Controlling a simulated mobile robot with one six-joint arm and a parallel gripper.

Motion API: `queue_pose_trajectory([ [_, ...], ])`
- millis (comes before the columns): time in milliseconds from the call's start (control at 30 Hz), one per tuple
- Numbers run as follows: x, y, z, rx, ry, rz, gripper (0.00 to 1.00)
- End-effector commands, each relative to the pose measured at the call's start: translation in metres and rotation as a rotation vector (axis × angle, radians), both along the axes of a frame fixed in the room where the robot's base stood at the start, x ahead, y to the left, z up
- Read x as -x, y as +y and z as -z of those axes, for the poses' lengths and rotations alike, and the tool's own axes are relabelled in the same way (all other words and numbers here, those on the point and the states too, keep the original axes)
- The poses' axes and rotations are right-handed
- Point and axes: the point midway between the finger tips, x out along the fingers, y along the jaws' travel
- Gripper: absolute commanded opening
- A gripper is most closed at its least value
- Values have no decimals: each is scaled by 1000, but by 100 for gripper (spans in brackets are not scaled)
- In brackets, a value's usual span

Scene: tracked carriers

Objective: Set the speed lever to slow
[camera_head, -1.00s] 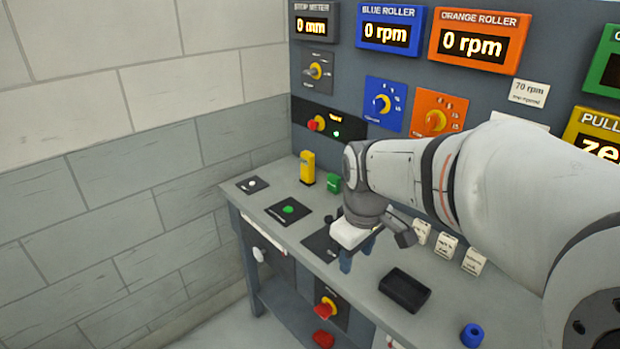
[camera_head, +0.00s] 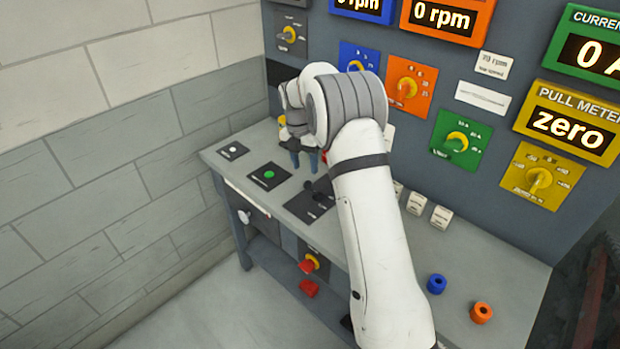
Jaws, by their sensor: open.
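A dark plate (camera_head: 309,208) with a black lever (camera_head: 309,187) lies on the bench top, just in front of my gripper. I cannot read its marks, nor tell which setting the lever is at. My gripper (camera_head: 306,158) points down with its blue-grey fingers open and seemingly empty. It is behind the lever, towards the panel, and appears apart from it. My forearm hides the right side of the plate and part of the bench.
A plate with a green button (camera_head: 268,175) and a small plate with a white button (camera_head: 233,150) lie to the left. The panel with dials (camera_head: 405,88) rises behind.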

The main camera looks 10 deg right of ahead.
Motion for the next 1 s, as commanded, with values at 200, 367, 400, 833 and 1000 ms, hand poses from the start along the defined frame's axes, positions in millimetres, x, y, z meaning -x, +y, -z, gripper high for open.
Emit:
queue_pose_trajectory([
  [200, 4, -4, 34, 0, 3, 2, 45],
  [367, 6, -6, 56, 0, 3, 3, 45],
  [400, 6, -7, 60, 0, 2, 3, 45],
  [833, 7, -8, 69, 0, -1, 4, 42],
  [1000, 7, -8, 69, 0, -1, 5, 28],
])
